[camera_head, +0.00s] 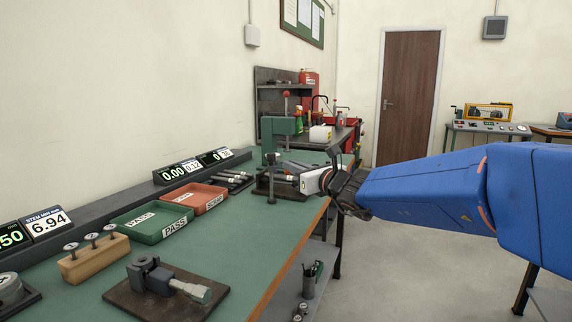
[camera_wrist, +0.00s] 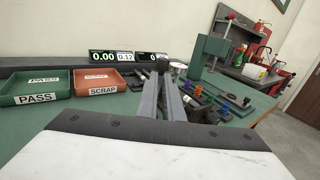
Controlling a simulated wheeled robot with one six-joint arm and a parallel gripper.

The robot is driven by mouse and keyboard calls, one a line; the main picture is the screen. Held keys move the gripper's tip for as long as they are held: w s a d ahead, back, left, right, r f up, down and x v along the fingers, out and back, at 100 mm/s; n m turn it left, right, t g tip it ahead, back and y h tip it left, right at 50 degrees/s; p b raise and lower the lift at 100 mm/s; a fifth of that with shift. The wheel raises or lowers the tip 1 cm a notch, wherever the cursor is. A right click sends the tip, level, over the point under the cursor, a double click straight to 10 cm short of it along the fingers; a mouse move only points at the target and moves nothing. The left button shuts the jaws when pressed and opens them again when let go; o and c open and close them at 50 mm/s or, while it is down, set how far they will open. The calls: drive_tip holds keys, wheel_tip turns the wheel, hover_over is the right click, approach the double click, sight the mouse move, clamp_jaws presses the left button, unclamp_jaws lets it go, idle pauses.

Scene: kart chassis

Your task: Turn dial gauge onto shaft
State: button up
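My gripper (camera_head: 289,168) reaches in from the right over the far part of the green bench. In the wrist view its two dark fingers (camera_wrist: 163,75) lie close together, and I cannot tell whether a gap is left between them. I cannot make out anything held. A green stand (camera_head: 282,135) on a dark base rises by the gripper; it is also in the wrist view (camera_wrist: 207,58). I cannot identify the dial gauge with certainty; a small pale round item (camera_wrist: 179,67) shows just beyond the fingertips. The shaft cannot be told apart from the small parts around the stand.
A green PASS tray (camera_head: 152,222) and a red SCRAP tray (camera_head: 196,197) stand left of the gripper. Digital readouts (camera_head: 178,172) line the back ledge. A wooden block with pins (camera_head: 94,258) and a clamp fixture (camera_head: 160,283) sit nearer.

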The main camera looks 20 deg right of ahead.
sight(272, 162)
drive_tip(key=a+r+n+g+y, duration=0.1)
drive_tip(key=a+n, duration=0.2)
drive_tip(key=n, duration=0.1)
drive_tip(key=w+a+r+n+g+y, duration=0.1)
drive_tip(key=a+n+y, duration=0.1)
drive_tip(key=a+n, duration=0.1)
drive_tip(key=w+a+r+n+g+y, duration=0.1)
drive_tip(key=a+r+n+g+y, duration=0.1)
drive_tip(key=a+n, duration=0.2)
drive_tip(key=shift+a+r+n, duration=0.1)
drive_tip(key=shift+a+n, duration=0.2)
drive_tip(key=shift+a, duration=0.45)
clamp_jaws()
drive_tip(key=a+f+n+g+h, duration=0.3)
drive_tip(key=a+n+g, duration=0.55)
drive_tip(key=n, duration=0.85)
drive_tip(key=w+d+r+n+t+h, duration=0.2)
drive_tip(key=w+d+r+n+h, duration=0.55)
drive_tip(key=w+d+h, duration=0.2)
drive_tip(key=w+d+f, duration=0.5)
drive_tip(key=w+f, duration=0.1)
drive_tip(key=f, duration=0.2)
drive_tip(key=shift+w+d+f+h, duration=0.2)
drive_tip(key=shift+w+f+h, duration=0.05)
drive_tip(key=shift+w+h, duration=0.2)
